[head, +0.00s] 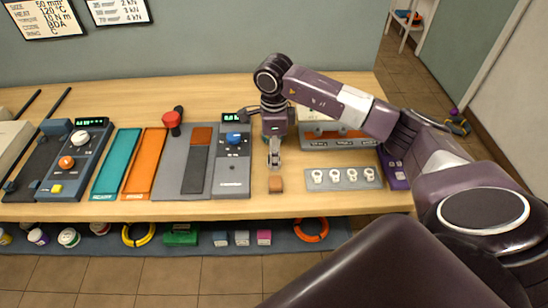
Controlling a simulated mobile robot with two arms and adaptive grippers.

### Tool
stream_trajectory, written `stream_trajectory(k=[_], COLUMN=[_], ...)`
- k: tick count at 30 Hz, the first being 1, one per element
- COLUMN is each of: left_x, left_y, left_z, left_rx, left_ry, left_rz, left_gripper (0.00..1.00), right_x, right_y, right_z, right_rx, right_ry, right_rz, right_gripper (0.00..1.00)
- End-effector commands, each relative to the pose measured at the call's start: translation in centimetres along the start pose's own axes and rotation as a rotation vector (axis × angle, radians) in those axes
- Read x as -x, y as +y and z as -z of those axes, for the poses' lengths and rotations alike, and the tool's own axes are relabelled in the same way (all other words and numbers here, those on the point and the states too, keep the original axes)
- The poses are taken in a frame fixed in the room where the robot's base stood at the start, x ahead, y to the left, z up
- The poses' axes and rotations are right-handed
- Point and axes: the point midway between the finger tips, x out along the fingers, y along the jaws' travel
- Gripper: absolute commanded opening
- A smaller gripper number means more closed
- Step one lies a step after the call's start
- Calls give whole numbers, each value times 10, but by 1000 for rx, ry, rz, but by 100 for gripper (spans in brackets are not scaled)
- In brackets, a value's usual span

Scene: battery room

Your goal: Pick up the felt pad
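A small brown block-like piece (276,184) lies near the front edge of the wooden table; it may be the felt pad, but its material is not clear. My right gripper (274,162) points down just behind and above this piece, apart from it. Its fingers look close together with nothing visible between them, but they are too small to tell whether they are shut. My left gripper is not in view.
A grey plate with several white knobs (340,178) lies to the right of the brown piece. A grey control unit (232,175) stands to its left. Orange (146,163) and teal (117,163) strips lie further left. A shelf below holds an orange ring (311,230).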

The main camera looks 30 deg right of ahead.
Motion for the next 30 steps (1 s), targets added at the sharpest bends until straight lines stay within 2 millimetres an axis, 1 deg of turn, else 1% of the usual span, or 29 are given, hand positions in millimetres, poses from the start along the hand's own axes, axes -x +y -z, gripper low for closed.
stream_trajectory(k=[1, 4, 12, 14, 23, 26, 29, 30], left_x=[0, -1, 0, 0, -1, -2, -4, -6], left_y=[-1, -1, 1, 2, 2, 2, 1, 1], left_z=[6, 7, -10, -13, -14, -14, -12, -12], left_rx=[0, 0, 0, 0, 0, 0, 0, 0], left_ry=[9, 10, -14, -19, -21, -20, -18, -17], left_rz=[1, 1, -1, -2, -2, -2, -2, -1], left_gripper=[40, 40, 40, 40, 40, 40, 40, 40], right_x=[0, 0, 0, 0, 2, 6, 15, 22], right_y=[0, 0, 0, 0, 0, -1, -1, -2], right_z=[0, 0, 0, 0, 0, -1, 0, -1], right_rx=[0, 0, 0, 0, 0, -1, -1, 0], right_ry=[0, 0, -1, -1, -1, -3, -2, -3], right_rz=[0, 0, 0, 0, 1, 2, 2, 5], right_gripper=[41, 41, 11, 5, 5, 5, 5, 5])
